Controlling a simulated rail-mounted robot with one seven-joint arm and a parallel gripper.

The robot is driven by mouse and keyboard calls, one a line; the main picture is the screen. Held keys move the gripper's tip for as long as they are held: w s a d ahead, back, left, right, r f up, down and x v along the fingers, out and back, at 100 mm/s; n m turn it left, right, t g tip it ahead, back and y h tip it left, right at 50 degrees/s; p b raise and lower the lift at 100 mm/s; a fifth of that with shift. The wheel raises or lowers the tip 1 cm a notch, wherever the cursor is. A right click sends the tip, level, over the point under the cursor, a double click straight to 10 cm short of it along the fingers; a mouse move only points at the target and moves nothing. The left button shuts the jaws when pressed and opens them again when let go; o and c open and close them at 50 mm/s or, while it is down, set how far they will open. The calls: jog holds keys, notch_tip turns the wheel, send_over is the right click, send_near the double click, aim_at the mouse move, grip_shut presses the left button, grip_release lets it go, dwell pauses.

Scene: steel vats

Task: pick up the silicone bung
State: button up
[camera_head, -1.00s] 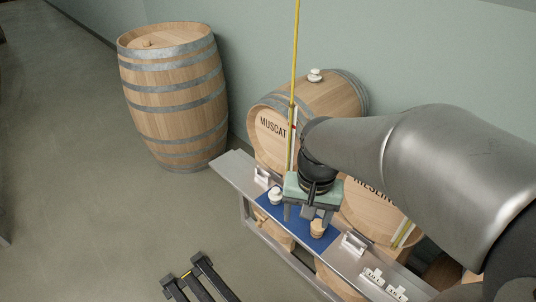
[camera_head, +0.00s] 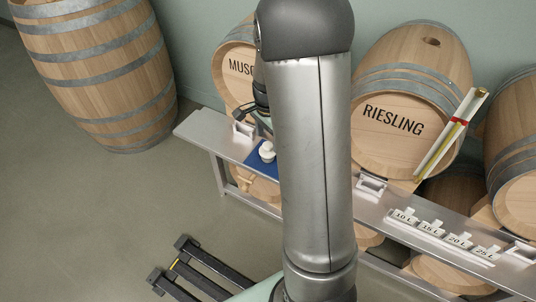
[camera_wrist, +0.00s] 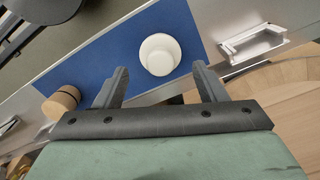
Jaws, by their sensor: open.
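The white, round silicone bung (camera_head: 267,151) stands on the blue mat (camera_head: 256,160) on the steel bench. In the wrist view the bung (camera_wrist: 160,54) lies just beyond my fingertips, roughly centred between them. My gripper (camera_wrist: 160,78) is open and empty, with its two dark fingers spread apart. In the head view my arm hides the wooden bung and most of my gripper.
The steel bench (camera_head: 205,128) carries white brackets (camera_head: 371,187) and a rack of litre-marked tags (camera_head: 440,235). Behind it lies the Riesling barrel (camera_head: 395,128), with an open hole on top. An upright barrel (camera_head: 90,70) stands at the left. A black frame (camera_head: 195,272) is on the floor.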

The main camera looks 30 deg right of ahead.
aim_at(268, 151)
notch_tip(268, 151, down, 7)
jog(key=shift+r+b, duration=0.15)
jog(key=shift+b, duration=0.45)
jog(key=c, duration=0.8)
